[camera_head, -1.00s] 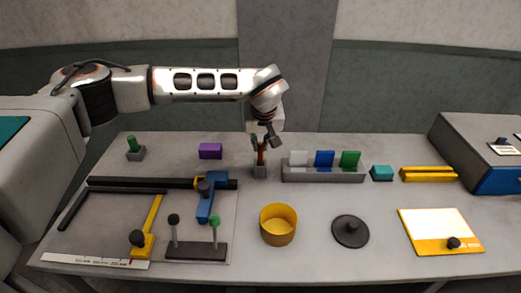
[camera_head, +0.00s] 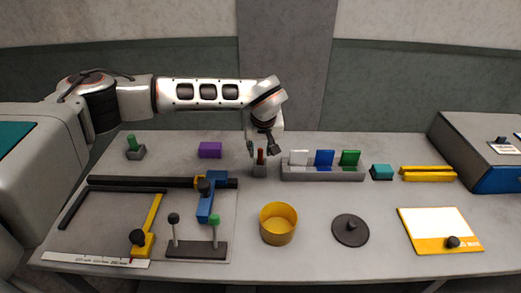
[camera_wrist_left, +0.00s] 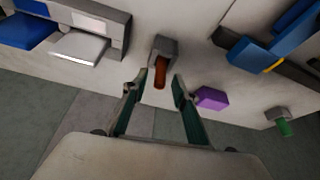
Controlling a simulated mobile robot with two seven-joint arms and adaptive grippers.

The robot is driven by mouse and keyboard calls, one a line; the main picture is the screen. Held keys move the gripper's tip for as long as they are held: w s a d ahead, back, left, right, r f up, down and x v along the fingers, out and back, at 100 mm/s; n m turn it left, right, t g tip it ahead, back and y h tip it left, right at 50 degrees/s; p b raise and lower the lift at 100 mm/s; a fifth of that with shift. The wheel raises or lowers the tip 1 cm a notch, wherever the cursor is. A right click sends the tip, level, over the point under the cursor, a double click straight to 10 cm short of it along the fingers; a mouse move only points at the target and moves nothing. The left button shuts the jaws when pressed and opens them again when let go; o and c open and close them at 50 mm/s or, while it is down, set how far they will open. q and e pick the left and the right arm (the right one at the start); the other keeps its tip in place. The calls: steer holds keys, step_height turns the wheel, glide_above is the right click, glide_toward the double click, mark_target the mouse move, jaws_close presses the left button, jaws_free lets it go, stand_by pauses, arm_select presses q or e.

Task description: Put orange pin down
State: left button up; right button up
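The orange pin (camera_head: 261,156) stands in a small grey block (camera_head: 260,171) at the back middle of the table. In the left wrist view the pin (camera_wrist_left: 160,72) rises from the grey block (camera_wrist_left: 164,47). My left gripper (camera_head: 262,149) is open just behind and above the pin. In the left wrist view its two fingers (camera_wrist_left: 155,88) are spread, one to each side of the pin's near end, with gaps on both sides. My right gripper is not in view.
A grey rack (camera_head: 322,175) with white, blue and green pieces stands close right of the block. A purple block (camera_head: 210,150) lies to the left. A yellow cup (camera_head: 278,224) and a dark disc (camera_head: 350,230) stand in front.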

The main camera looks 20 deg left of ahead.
arm_select(q)
steer(key=b+v, duration=0.1)
steer(key=v, duration=1.1)
